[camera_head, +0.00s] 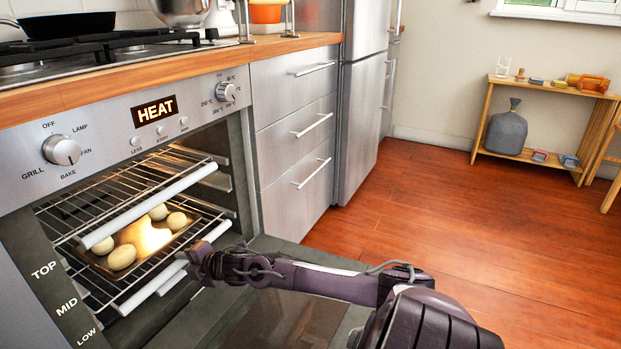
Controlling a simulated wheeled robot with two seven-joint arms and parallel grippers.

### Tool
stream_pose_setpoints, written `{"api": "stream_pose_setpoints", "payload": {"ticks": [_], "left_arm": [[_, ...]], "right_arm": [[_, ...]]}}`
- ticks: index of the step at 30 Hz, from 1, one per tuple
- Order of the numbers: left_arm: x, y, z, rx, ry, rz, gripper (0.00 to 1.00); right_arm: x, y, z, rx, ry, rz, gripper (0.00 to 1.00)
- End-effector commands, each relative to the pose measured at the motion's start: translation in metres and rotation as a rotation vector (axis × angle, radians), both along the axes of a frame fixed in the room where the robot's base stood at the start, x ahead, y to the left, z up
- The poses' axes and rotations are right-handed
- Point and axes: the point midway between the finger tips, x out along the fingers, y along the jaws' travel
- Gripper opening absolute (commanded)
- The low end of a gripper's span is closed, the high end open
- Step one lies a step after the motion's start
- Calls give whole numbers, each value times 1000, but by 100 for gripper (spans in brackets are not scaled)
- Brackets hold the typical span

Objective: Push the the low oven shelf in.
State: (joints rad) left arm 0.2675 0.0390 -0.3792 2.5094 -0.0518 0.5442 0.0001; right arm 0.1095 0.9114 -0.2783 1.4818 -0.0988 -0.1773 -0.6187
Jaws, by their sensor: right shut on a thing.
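The oven stands open at the left, with several wire shelves inside. The top shelf (150,206) has a white front bar and is pulled partway out. Below it a middle shelf (145,291) carries a dark tray with several round pale buns. A short piece of the low oven shelf's white front bar (172,283) shows beneath; the rest is hidden by the middle shelf and my gripper. My right gripper (190,265) is shut at the low shelf's front bar; its fingertips are small and overlap the middle bar in the picture. My left gripper is out of view.
The lowered oven door (275,320) lies under my right arm. Steel drawers (297,130) and a fridge (362,110) stand to the right of the oven. The wooden floor (430,220) is clear up to a small wooden shelf unit (540,157) at the far right.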

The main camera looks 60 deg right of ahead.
Motion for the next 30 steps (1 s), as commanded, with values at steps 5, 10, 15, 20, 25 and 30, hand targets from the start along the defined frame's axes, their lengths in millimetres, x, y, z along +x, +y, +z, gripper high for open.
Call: {"api": "stream_pose_setpoints", "payload": {"ticks": [5,10,15,20,25,30], "left_arm": [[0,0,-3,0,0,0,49],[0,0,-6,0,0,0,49],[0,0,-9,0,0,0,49],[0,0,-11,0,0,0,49],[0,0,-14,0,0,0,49],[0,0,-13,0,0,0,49]], "right_arm": [[3,-1,-1,0,0,-2,11],[7,-1,-1,0,0,-3,11],[12,-1,-1,0,0,-3,11],[16,-1,-2,0,1,-3,11],[20,-1,-1,0,1,-3,11],[20,0,-1,-1,2,-2,41]]}}
